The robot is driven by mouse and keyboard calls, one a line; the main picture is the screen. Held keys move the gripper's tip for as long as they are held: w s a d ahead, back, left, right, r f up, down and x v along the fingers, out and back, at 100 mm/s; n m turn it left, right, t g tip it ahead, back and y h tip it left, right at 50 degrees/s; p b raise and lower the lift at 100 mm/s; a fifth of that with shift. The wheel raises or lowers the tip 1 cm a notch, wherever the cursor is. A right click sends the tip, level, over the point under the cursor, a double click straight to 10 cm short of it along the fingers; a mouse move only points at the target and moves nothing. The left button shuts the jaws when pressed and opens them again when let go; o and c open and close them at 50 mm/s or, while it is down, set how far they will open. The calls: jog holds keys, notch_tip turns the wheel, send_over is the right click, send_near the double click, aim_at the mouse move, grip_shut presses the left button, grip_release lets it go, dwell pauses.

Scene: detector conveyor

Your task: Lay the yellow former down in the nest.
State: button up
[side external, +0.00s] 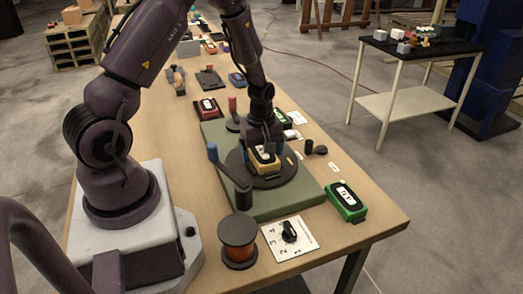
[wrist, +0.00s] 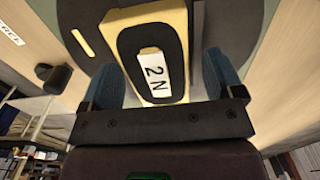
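The yellow former (side external: 264,160), a yellow block with a black oval face, is over the dark round plate (side external: 273,181) on the green base; I cannot tell whether it rests there. In the wrist view the former (wrist: 126,35) has a white label reading "2 N". My gripper (side external: 262,132) is directly above and behind it. In the wrist view the blue fingers of my gripper (wrist: 162,72) stand apart, either side of the former's near end, with a gap on the right. I cannot make out the nest; the former and gripper cover part of the plate.
A copper spool (side external: 238,240), a numbered dial card (side external: 289,238) and a green-cased detector (side external: 345,201) lie at the near end. A red-cased detector (side external: 207,107) lies behind. The near right table corner is clear.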

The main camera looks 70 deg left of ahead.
aim_at(261, 153)
jog(key=shift+r, duration=0.1)
notch_tip(261, 153, up, 12)
jog(key=s+d+r+m+t, duration=0.3)
jog(key=d+r+m, duration=0.55)
jog(key=r, duration=0.25)
jog(key=s+d+r+m+t, duration=0.2)
jog(key=s+d+r+m, duration=0.4)
jog(key=s+m, duration=0.3)
jog(key=shift+s+d+t, duration=0.2)
jog(key=shift+d+t, duration=0.1)
jog(key=shift+d, duration=0.45)
jog(key=shift+r+m, duration=0.1)
jog(key=shift+m, duration=0.15)
jog(key=shift+c, duration=0.3)
